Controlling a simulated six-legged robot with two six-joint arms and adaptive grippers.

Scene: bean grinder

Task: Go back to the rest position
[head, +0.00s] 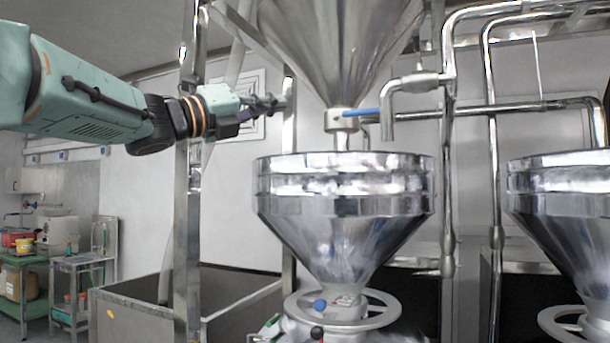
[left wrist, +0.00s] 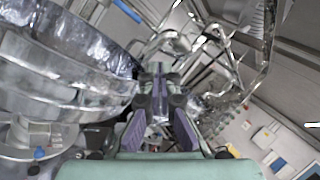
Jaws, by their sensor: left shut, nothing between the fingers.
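My left gripper (head: 272,104) reaches in from the left in the head view, left of the blue-handled valve (head: 342,114) under the big steel hopper (head: 335,45). It is shut and empty, apart from the valve and above the left rim of the steel funnel (head: 345,205). In the left wrist view the gripper's fingers (left wrist: 160,95) point forward with nothing held. The funnel's round wall (left wrist: 70,85) fills the left of that view, and a blue handle (left wrist: 127,10) shows near the top. My right gripper is not in view.
A vertical steel post (head: 187,220) stands behind my left arm. A second funnel (head: 570,205) is at the right edge. Steel pipes (head: 447,150) run between the funnels. A grey metal bin (head: 140,312) stands at lower left, with shelves (head: 75,275) beyond it.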

